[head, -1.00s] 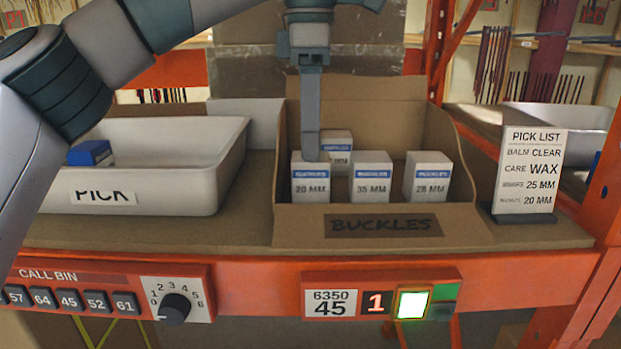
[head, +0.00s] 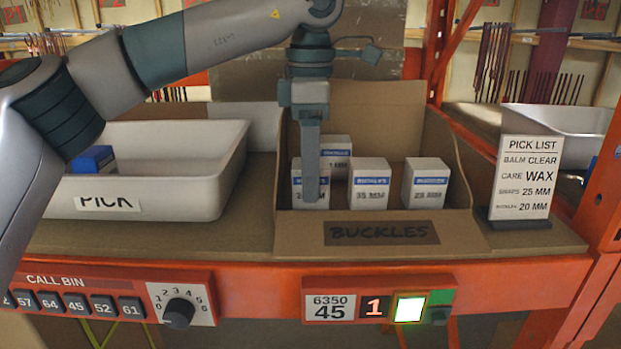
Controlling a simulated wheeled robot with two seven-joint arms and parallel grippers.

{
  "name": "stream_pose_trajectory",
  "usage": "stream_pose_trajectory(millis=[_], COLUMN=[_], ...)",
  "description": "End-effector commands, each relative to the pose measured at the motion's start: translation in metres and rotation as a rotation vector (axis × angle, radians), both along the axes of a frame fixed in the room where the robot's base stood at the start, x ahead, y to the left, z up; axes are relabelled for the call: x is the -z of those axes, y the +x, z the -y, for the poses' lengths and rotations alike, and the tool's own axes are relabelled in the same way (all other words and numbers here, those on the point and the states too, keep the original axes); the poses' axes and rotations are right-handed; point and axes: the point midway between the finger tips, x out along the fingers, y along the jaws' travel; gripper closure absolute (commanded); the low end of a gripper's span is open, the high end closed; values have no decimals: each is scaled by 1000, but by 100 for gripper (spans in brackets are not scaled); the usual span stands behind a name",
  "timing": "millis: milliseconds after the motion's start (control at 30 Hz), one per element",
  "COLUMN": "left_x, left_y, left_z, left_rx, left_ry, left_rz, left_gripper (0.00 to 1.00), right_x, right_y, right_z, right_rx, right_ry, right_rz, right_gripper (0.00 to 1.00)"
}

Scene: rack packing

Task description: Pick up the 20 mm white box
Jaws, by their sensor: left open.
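The 20 mm white box (head: 297,190) stands at the front left inside the cardboard bin marked BUCKLES (head: 285,236). It is white with a blue band, and its label is partly covered. My left gripper (head: 310,194) points straight down in front of the box, its fingers overlapping the box's face in the head view. It is open, and nothing shows held in it. I cannot tell whether a finger touches the box. My right gripper is not in view.
A 35 mm box (head: 369,186) and a 28 mm box (head: 425,185) stand to the right in the bin. Another white box (head: 338,152) stands behind. The white PICK tote (head: 190,190), holding a blue box (head: 93,160), is left. A pick list sign (head: 523,178) stands right.

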Motion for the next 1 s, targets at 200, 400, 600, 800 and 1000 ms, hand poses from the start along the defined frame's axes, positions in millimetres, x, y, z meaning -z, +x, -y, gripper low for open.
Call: stream_pose_trajectory(millis=[200,400,600,800,1000], left_x=[1,0,0,0,-3], left_y=[0,0,0,0,0], left_z=[0,0,0,0,0], left_rx=[0,0,0,0,-1], left_ry=[0,0,0,0,-1], left_rz=[0,0,0,0,1], left_gripper=[39,39,77,88,88], right_x=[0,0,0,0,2], right_y=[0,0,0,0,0], right_z=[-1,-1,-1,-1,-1], right_rx=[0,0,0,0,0], right_ry=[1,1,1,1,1], right_rz=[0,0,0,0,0], right_gripper=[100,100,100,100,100])
